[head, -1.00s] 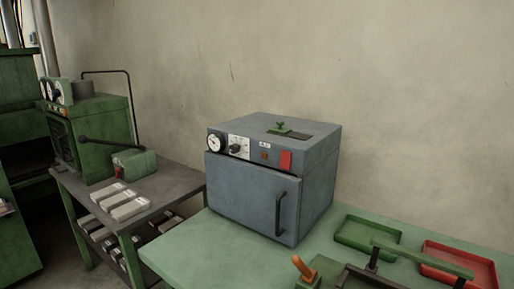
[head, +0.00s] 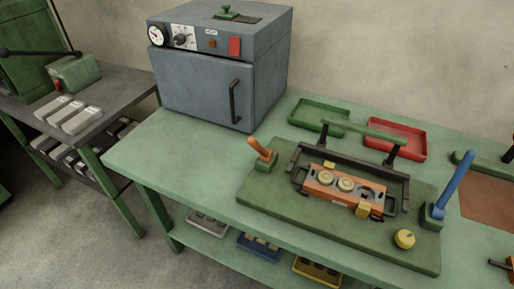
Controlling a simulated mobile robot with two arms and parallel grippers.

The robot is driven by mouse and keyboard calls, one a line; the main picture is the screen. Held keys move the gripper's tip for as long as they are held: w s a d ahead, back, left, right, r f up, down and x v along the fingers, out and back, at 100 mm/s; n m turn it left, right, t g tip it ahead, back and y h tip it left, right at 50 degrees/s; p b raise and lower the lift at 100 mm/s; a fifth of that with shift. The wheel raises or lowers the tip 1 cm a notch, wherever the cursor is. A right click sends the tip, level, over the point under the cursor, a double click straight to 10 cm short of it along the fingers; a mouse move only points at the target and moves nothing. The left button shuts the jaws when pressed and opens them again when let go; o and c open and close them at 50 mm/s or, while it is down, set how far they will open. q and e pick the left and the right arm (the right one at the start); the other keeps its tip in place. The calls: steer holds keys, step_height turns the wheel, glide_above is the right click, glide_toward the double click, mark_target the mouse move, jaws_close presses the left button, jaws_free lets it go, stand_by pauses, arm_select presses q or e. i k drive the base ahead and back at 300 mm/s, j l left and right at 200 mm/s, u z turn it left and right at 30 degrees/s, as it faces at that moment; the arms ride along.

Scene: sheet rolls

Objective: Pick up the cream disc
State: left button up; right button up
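Two round cream-yellow discs, a left one (head: 325,177) and a right one (head: 346,184), sit side by side in an orange block (head: 318,191) on a green fixture plate (head: 268,205). A dark opening shows in the block to the right of them. A third round, more yellow piece (head: 404,239) with a small dark mark on top lies apart on the plate's front right. I cannot tell for certain which of these is the cream disc. Neither of my grippers is in view.
Green (head: 319,116) and red (head: 396,139) trays lie behind. A grey oven (head: 205,87) stands at left; the bench (head: 190,160) before it is clear.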

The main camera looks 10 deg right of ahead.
mark_target(346, 185)
steer(key=z, duration=1.1)
